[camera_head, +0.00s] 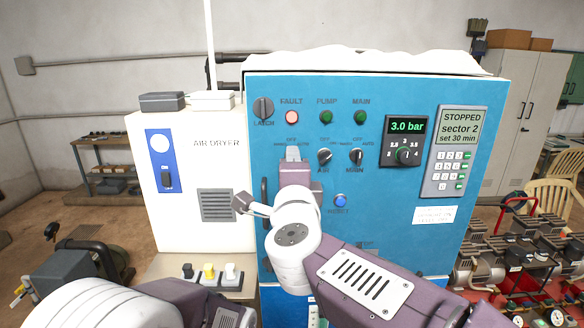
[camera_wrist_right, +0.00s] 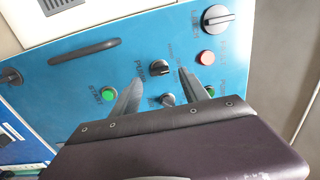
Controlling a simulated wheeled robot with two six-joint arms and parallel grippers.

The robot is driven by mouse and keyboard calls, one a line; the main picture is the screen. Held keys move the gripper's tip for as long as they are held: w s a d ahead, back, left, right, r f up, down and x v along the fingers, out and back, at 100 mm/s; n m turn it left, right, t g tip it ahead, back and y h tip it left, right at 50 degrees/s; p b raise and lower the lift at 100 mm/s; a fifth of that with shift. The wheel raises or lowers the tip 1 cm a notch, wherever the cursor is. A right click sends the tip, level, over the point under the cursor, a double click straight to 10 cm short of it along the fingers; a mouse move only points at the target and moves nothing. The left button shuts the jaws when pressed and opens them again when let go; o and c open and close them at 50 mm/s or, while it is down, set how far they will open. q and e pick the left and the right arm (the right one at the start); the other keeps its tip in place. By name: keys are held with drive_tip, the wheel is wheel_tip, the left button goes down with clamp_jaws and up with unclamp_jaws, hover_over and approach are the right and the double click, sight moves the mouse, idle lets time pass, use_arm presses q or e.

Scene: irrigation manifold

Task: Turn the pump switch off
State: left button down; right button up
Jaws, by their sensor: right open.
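My right gripper (camera_head: 293,153) is in front of the blue control panel (camera_head: 400,225), over the left place in the row of dark selector knobs. It hides the pump switch in the head view. In the right wrist view the pump switch (camera_wrist_right: 160,68), a dark round knob beside the PUMP lettering, shows between the open fingertips (camera_wrist_right: 160,77). No touch is visible, and its exact pointer angle is too small to read. My left arm shows low at the left of the head view; its fingers are out of sight.
The AIR knob (camera_head: 324,156) and MAIN knob (camera_head: 356,156) sit close to the right. A red fault lamp (camera_head: 292,117) and LATCH knob (camera_head: 263,108) are above. A green START button (camera_wrist_right: 110,93) and dark handle (camera_wrist_right: 85,52) are nearby. The display (camera_head: 461,128) reads STOPPED.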

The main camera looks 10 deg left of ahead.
drive_tip(key=v, duration=0.4)
drive_tip(key=shift+s+d+b, duration=0.15)
drive_tip(key=shift+s+b, duration=0.1)
drive_tip(key=shift+b, duration=0.05)
